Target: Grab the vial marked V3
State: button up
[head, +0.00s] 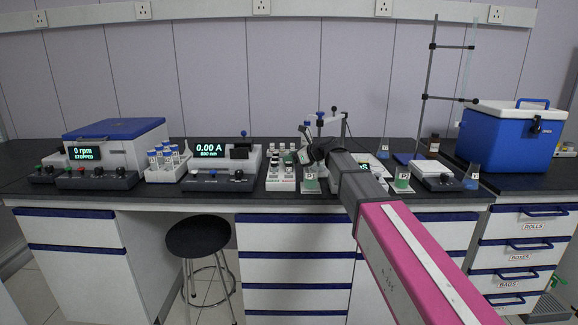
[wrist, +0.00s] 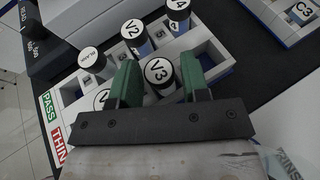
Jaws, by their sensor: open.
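The vial marked V3 (wrist: 159,71) stands in a white rack (wrist: 213,50), its round white cap label facing up in the wrist view. My gripper (wrist: 158,64) is open, with one green finger to the left of V3 and the other to its right. V3 lies between the fingers and does not look gripped; I cannot tell whether either finger touches it. In the head view, my gripper (head: 304,156) is over the rack area on the bench, and V3 cannot be singled out there.
Vials V2 (wrist: 131,30), V4 (wrist: 178,6) and BLANK (wrist: 93,58) stand close around V3. Another vial is partly hidden by the left finger. A centrifuge (head: 117,140), a 0.00 A meter (head: 221,160) and a blue cooler (head: 511,138) stand on the bench. A stool (head: 198,237) is in front.

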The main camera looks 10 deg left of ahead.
jog(key=c, duration=0.7)
jog(key=shift+o, duration=0.2)
jog(key=shift+r, duration=0.2)
